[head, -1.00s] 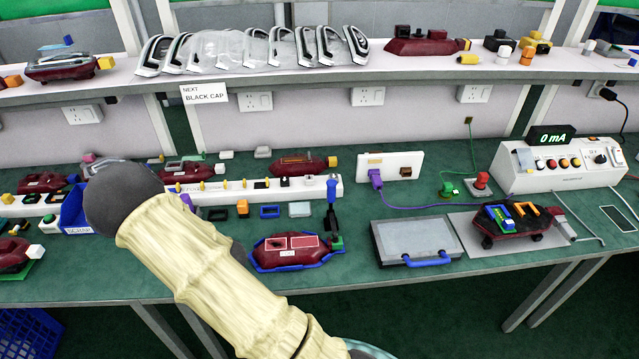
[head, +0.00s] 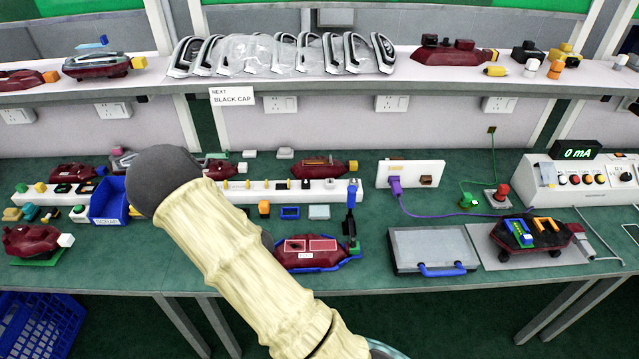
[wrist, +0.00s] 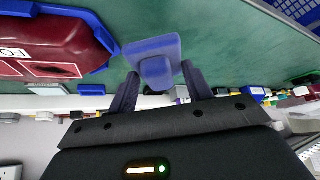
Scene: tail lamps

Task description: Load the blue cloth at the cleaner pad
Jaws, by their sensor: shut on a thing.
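In the wrist view my gripper (wrist: 160,82) is shut on a blue piece (wrist: 152,48), a flat square with a smaller raised block. It appears to be the blue cloth, held above the green bench top. A dark red lamp body (wrist: 50,40) in a blue cradle lies to the left of it, apart from the gripper. In the head view this lamp (head: 308,245) sits near the bench's front edge, partly behind my arm. My arm hides the gripper and the blue piece there. I cannot make out which thing is the cleaner pad.
A blue bin (head: 109,200) stands left of my arm. A white strip (head: 255,190) with small parts runs behind the lamp. A grey case (head: 428,247) with a blue handle and another lamp (head: 530,232) are to the right. A shelf (head: 330,90) overhangs the bench.

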